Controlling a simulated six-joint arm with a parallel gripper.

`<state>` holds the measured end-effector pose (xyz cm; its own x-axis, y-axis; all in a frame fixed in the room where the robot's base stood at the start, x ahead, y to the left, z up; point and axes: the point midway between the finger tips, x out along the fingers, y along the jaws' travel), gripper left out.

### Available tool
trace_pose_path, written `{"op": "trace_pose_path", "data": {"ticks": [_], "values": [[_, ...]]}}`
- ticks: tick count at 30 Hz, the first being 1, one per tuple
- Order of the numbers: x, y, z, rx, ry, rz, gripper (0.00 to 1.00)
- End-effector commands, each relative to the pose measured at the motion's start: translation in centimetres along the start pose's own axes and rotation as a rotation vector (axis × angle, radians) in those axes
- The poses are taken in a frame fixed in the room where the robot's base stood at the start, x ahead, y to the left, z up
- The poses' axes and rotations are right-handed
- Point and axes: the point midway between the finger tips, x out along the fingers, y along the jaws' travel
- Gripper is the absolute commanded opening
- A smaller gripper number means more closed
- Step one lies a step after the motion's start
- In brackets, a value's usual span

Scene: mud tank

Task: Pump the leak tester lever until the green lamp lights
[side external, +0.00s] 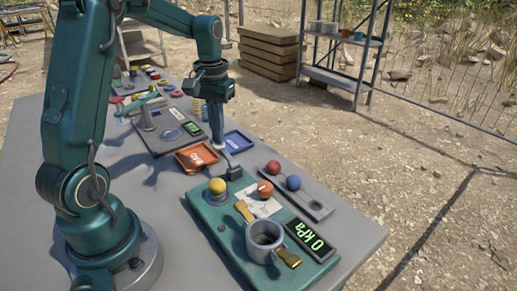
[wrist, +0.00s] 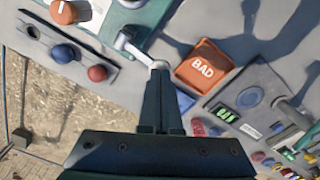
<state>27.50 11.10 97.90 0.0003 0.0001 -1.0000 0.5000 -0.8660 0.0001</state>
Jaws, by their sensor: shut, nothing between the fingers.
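The leak tester is a green panel (side external: 205,222) at the near end of the bench. Its display (side external: 310,239) reads 0 kPa in green. Its grey lever (side external: 230,160) rises from a block at the panel's far edge, and in the wrist view the lever (wrist: 137,50) ends in a pale knob. My gripper (side external: 217,146) is shut and empty, pointing down at the knob; in the wrist view its tips (wrist: 161,78) are right at the knob. I cannot tell if they touch. A yellow dome (side external: 217,186) sits on the panel. I see no lit green lamp.
A metal cup (side external: 264,237) and an orange knob (side external: 265,188) are on the panel. A grey rack (side external: 312,203) with red and blue balls lies beside it. The orange BAD tray (side external: 183,163) and a blue tray (side external: 238,138) lie close behind the lever.

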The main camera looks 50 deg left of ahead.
Motion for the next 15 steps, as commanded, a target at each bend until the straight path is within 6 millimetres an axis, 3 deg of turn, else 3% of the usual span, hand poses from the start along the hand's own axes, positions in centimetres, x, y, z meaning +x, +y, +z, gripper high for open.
{"op": "trace_pose_path", "data": {"ticks": [15], "values": [[1.8,0.0,0.0,0.0,-0.002,0.0,0.0]]}}
